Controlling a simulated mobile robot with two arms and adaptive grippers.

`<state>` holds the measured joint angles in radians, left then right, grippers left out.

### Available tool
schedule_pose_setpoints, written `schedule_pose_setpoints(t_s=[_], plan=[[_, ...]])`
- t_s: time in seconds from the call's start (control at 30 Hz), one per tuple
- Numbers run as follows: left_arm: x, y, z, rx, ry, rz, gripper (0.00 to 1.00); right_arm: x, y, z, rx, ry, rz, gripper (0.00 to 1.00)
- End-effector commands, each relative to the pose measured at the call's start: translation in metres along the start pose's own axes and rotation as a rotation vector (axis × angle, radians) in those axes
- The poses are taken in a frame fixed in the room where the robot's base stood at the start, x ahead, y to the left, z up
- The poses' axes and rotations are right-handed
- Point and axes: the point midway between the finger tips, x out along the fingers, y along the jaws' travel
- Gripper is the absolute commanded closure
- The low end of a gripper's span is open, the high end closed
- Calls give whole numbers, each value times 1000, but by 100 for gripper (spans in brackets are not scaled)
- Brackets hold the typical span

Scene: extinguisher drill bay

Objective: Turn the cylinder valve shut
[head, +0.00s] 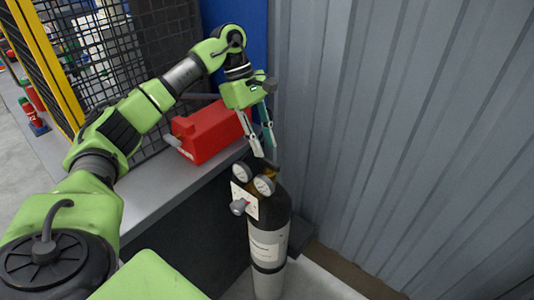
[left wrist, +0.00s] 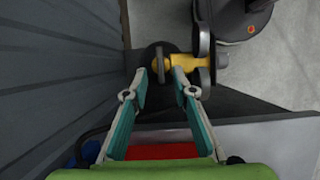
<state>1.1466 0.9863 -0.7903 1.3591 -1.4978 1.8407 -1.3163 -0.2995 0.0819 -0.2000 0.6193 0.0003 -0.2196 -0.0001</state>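The gas cylinder (head: 268,243) stands upright beside the bench, with a black shoulder, grey lower body and white label. Two round gauges (head: 264,185) and a white plate with a knob (head: 239,207) sit at its top. In the left wrist view, a dark round valve handwheel (left wrist: 158,64) joins a yellow brass body (left wrist: 183,62). My left gripper (head: 266,148) points down over the cylinder top. Its two teal-padded fingers (left wrist: 160,80) are spread, one towards each side of the handwheel, with nothing held. I cannot tell whether they touch it. My right gripper is not in view.
A red box (head: 208,131) lies on the grey bench (head: 163,195) close to my left gripper. A corrugated grey wall (head: 400,130) rises right behind the cylinder. A black mesh panel with a yellow post (head: 48,60) stands at the left.

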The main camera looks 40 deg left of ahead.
Motion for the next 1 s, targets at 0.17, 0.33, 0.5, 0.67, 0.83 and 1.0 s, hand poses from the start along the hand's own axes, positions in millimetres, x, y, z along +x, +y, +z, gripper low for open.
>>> schedule_pose_setpoints(t_s=[0.17, 0.33, 0.5, 0.67, 0.83, 1.0], plan=[[-41, 1, 1, 1, -1, 5, 75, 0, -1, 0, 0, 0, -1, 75], [-66, 1, 0, 1, -1, 3, 75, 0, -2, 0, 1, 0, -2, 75], [-76, 0, 0, 2, 0, 1, 75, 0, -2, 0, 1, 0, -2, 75], [-77, 0, 0, 1, 0, 0, 75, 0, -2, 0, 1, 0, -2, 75], [-77, 0, 0, 1, 0, 0, 75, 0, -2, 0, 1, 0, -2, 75], [-77, 0, 0, 1, 0, 0, 75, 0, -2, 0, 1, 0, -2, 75]])
